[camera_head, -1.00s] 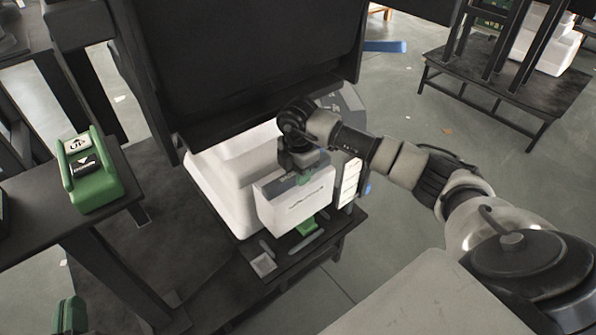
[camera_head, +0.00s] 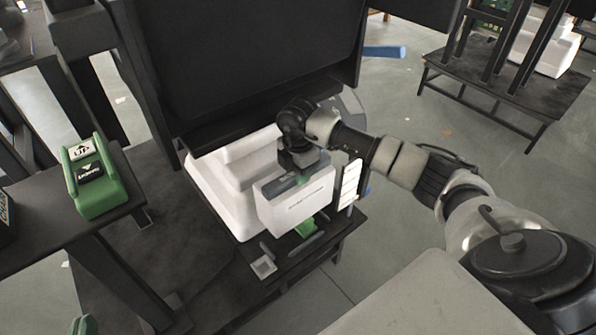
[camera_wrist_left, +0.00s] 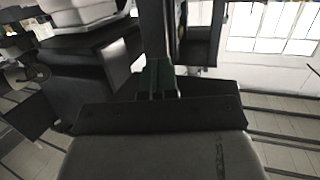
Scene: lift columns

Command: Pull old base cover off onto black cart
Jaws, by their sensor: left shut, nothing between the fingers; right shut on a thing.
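The old base cover (camera_head: 297,207) is a white panel with a grey top strip. It stands upright in front of the stepped white column base (camera_head: 228,180). My right gripper (camera_head: 303,178) is shut on its top edge from above. Low beneath the cover is a black surface (camera_head: 290,266), apparently the black cart, with a green piece (camera_head: 305,228) and a small grey tray (camera_head: 263,267). I cannot tell whether the cover touches it. My left gripper (camera_wrist_left: 157,80) is shut and empty in the left wrist view, its green fingers together.
A green UP/DOWN control box (camera_head: 94,178) sits on a black beam at left. A large black panel (camera_head: 255,65) overhangs the white base. A white slotted part (camera_head: 348,184) stands right of the cover. Another column on a black platform (camera_head: 500,90) stands at back right, with open floor before it.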

